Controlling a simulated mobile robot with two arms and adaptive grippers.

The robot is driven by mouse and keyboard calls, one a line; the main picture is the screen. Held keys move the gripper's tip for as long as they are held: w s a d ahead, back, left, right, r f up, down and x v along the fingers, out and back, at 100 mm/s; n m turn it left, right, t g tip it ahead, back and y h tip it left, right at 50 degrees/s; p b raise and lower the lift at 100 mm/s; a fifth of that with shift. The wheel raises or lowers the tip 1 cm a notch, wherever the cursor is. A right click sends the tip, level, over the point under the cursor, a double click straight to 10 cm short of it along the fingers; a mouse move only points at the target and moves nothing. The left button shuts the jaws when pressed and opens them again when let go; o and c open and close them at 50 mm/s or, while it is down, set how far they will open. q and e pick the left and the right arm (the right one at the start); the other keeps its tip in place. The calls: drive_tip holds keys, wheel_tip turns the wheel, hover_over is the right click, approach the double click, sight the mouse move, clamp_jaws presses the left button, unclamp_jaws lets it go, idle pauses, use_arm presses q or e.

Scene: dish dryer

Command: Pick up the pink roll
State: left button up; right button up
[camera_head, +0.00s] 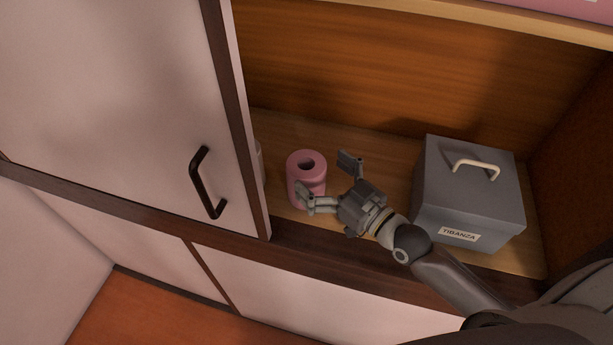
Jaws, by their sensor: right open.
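The pink roll (310,173) stands upright on the wooden cabinet shelf, with its dark centre hole facing up. My right gripper (324,178) is open, and its arm comes in from the lower right. Its fingers point left toward the roll. One finger overlaps the roll's lower front in the picture, and the other is at the roll's right, a little behind. Whether a finger touches the roll I cannot tell. My left gripper is not in view.
A grey box (465,190) with a pale handle and a "TIBANZA" label stands right of my gripper. A light cabinet door (120,90) with a dark handle (204,183) covers the left. A pale object (259,160) is mostly hidden behind the door's edge. An upper shelf (500,18) runs above.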

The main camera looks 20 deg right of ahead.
sight(305, 164)
drive_tip(key=x, duration=0.1)
drive_tip(key=p+x, duration=0.1)
drive_tip(key=x, duration=0.1)
drive_tip(key=shift+w+a+r, duration=0.15)
drive_tip(key=shift+a+r, duration=0.05)
drive_tip(key=shift+a, duration=0.25)
drive_tip(key=shift+w+a+f+p, duration=0.15)
drive_tip(key=shift+w+p, duration=0.15)
drive_tip(key=shift+w, duration=0.1)
drive_tip(key=shift+s, duration=0.1)
drive_tip(key=c, duration=1.4)
drive_tip(key=shift+c, duration=0.3)
